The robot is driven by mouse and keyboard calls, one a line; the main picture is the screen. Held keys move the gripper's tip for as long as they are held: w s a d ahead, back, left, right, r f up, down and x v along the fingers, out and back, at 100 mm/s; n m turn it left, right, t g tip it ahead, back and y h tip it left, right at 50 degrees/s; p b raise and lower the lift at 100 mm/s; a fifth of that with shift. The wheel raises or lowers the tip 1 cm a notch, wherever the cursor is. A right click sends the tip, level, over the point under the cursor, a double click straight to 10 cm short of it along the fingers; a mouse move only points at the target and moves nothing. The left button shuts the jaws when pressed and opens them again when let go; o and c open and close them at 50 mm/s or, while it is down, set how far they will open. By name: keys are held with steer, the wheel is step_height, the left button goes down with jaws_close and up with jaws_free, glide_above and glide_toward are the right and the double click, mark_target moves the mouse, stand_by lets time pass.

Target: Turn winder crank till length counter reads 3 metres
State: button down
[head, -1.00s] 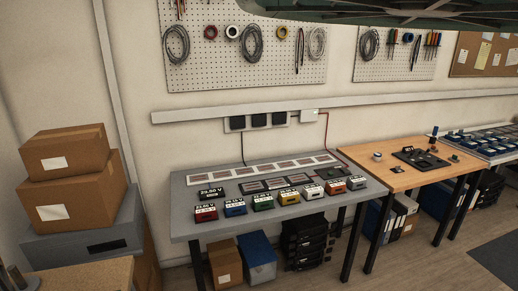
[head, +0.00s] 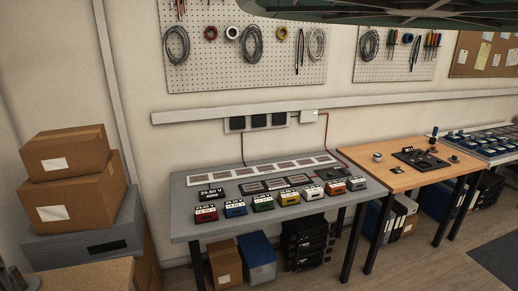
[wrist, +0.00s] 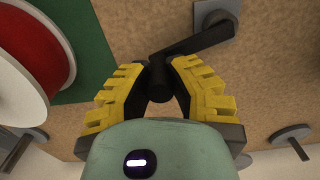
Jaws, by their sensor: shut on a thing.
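In the wrist view my gripper (wrist: 160,72), with yellow ribbed fingers, is closed around the black knob of the crank (wrist: 192,46). The dark crank arm runs from the knob up and right to a grey hub (wrist: 215,17) near the top edge. A spool (wrist: 30,65) with a white face and red rim stands at the left. The length counter cannot be made out in either view. My gripper does not show in the head view.
In the wrist view, grey clamp-like handles (wrist: 292,138) sit at the brown board's lower edge, and a green panel (wrist: 92,50) lies beside the spool. The head view shows a grey bench (head: 187,235) with coloured meters, a wooden bench (head: 400,180) and stacked cartons (head: 65,150).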

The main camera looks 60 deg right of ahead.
steer(key=shift+d, duration=0.1)
steer(key=shift+s+d, duration=0.6)
steer(key=shift+d, duration=0.3)
steer(key=shift+s+d+p, duration=0.6)
steer(key=shift+s+d, duration=0.1)
steer(key=shift+s, duration=0.1)
